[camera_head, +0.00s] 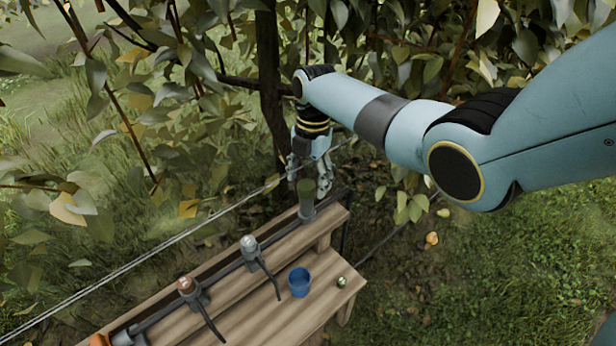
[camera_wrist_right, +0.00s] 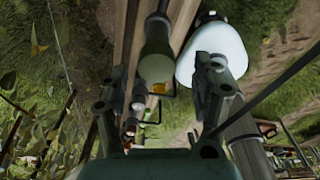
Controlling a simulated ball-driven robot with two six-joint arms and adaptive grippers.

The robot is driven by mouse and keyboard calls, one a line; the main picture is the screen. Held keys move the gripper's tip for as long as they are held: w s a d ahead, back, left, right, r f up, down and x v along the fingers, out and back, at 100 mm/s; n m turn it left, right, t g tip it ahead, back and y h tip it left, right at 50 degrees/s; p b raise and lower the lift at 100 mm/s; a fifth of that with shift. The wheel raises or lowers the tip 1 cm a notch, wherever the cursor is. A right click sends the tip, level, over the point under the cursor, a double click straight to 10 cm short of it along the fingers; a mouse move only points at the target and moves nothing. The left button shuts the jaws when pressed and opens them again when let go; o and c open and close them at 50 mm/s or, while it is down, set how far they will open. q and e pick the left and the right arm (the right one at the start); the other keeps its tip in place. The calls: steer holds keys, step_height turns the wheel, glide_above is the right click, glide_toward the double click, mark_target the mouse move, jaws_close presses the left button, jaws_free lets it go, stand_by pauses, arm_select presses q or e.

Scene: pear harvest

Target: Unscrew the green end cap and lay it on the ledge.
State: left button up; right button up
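The green end cap (camera_head: 306,200) is a dark green cylinder standing upright at the far right end of the pipe on the wooden ledge (camera_head: 320,300). It also shows in the right wrist view (camera_wrist_right: 157,42), with a paler green end. My right gripper (camera_head: 310,172) is open above the cap in the head view. In the right wrist view its two fingers (camera_wrist_right: 158,98) are spread, with nothing shut between them. The cap appears in line with the gap between them; I cannot tell how far off it is. My left gripper is not in view.
A blue cup (camera_head: 299,283) and a small green round thing (camera_head: 341,282) stand on the ledge. A grey-topped fitting (camera_head: 249,246) and an orange-topped fitting (camera_head: 186,286) sit along the pipe, with dark levers. Branches and leaves crowd the back. Bare wood lies around the cup.

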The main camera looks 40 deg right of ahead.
mark_target(305, 185)
steer(key=shift+w, duration=0.1)
steer(key=shift+r, duration=0.15)
steer(key=r, duration=0.7)
steer(key=d+r, duration=0.1)
steer(key=r, duration=0.3)
steer(key=shift+w+d, duration=0.1)
steer(key=shift+w, duration=0.15)
steer(key=f+m+b, duration=0.2)
steer(key=f+m, duration=0.1)
steer(key=f, duration=0.1)
steer(key=a+f+m+b, duration=0.1)
steer(key=f+m, duration=0.1)
steer(key=f, duration=0.3)
steer(key=f+m+h+b, duration=0.1)
steer(key=f+m+b, duration=0.1)
steer(key=f+m, duration=0.1)
steer(key=shift+s+a+f+m+t+b, duration=0.1)
steer(key=shift+a+f+m+t+b, duration=0.1)
steer(key=shift+f, duration=0.2)
steer(key=shift+s+a+f+m+t+b, duration=0.1)
steer(key=shift+a+f+b, duration=0.05)
steer(key=shift+f, duration=0.2)
